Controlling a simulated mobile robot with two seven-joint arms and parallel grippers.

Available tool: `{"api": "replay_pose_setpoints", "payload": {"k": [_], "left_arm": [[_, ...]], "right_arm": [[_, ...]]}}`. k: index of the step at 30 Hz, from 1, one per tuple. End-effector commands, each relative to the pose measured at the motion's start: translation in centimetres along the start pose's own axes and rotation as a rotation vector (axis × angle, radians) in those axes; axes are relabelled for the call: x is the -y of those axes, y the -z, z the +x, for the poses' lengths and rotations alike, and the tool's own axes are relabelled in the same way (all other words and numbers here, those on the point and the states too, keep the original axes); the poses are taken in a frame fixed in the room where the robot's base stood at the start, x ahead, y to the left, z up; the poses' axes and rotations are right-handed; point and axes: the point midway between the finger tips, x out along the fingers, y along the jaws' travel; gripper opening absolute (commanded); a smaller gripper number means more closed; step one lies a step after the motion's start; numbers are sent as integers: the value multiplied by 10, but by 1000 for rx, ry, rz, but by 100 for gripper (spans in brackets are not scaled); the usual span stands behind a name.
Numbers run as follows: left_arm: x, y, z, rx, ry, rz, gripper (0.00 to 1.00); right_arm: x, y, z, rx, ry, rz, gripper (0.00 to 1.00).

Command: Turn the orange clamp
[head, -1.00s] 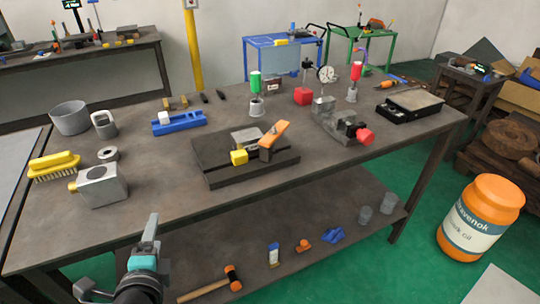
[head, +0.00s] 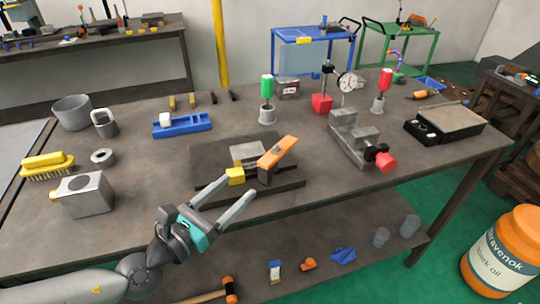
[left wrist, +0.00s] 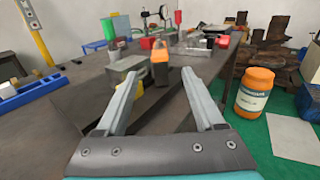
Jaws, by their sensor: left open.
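The orange clamp (head: 278,152) is a slanted orange lever on a dark fixture plate (head: 212,148) near the middle of the bench. A grey block (head: 247,153) and a yellow block (head: 235,176) sit beside it. My left gripper (head: 238,186) is open and empty at the front of the plate, its fingers pointing towards the clamp. In the left wrist view the orange clamp (left wrist: 160,62) shows between and beyond the two spread fingertips (left wrist: 163,80), apart from them. My right gripper is not in view.
A machine vise with a red knob (head: 386,162) stands right of the plate. A blue tray (head: 182,124) lies behind left, and a grey box (head: 86,194) with a yellow brush (head: 48,164) is at the left. Bare bench lies between.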

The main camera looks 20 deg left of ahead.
Motion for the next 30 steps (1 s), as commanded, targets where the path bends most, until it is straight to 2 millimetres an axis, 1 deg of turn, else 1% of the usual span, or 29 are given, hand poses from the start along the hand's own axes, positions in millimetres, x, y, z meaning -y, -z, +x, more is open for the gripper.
{"api": "replay_pose_setpoints", "payload": {"k": [1,4,12,24,30], "left_arm": [[-1,-2,7,3,-4,-2,70],[-1,-2,19,3,-3,-3,70],[0,-2,54,3,-2,-4,70],[0,-1,107,2,-2,-4,70],[0,0,121,1,-1,-4,70]], "right_arm": [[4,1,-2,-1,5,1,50],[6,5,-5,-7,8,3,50],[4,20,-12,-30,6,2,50],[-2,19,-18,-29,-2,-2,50],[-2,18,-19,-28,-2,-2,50]]}}
